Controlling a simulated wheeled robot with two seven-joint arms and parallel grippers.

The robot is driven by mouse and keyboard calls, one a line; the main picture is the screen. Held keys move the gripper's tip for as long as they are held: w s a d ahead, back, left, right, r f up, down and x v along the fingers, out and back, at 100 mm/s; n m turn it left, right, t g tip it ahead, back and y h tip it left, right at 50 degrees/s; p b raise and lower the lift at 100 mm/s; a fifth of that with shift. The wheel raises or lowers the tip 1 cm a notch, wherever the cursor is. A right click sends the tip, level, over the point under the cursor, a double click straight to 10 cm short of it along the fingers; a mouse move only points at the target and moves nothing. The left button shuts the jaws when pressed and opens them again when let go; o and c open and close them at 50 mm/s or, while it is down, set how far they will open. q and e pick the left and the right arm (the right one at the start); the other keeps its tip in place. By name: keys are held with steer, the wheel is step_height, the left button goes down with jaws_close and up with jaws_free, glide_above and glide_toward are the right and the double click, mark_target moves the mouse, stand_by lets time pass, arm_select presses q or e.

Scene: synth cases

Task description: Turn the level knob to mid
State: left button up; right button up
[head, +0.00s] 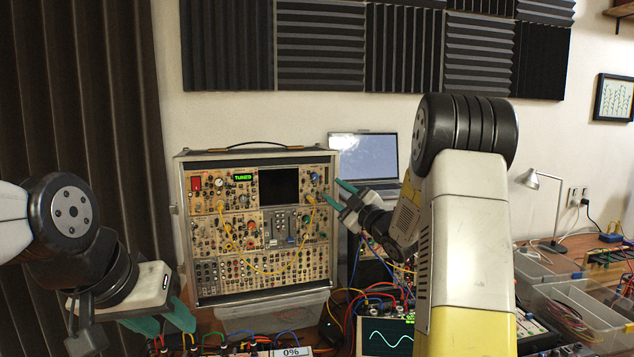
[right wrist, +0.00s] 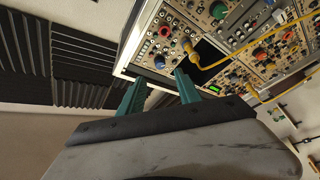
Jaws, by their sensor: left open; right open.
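The modular synth case (head: 187,235) stands upright against the wall, its panel covered in small knobs and jacks. No label reading "level" is legible, so I cannot tell which knob it is. A blue knob (head: 314,177) sits at the panel's upper right; it also shows in the right wrist view (right wrist: 160,62), near a red knob (right wrist: 165,31). My right gripper (head: 335,193) is open and empty beside the case's right edge; its teal fingers (right wrist: 160,77) point toward the blue knob's area, apparently without touching. My left gripper (head: 165,322) is open and empty, low at the left.
Yellow patch cables (head: 262,272) hang across the panel. A laptop (head: 364,157) stands behind my right arm. A scope screen (head: 387,337) and a "0%" display (head: 291,352) sit at the front among cables. Clear bins (head: 580,310) and a lamp (head: 556,215) are at right.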

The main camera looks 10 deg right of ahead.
mark_target(316, 177)
steer(key=x, duration=0.7)
steer(key=shift+w+a+r, duration=0.2)
steer(key=shift+w, duration=0.05)
jaws_close()
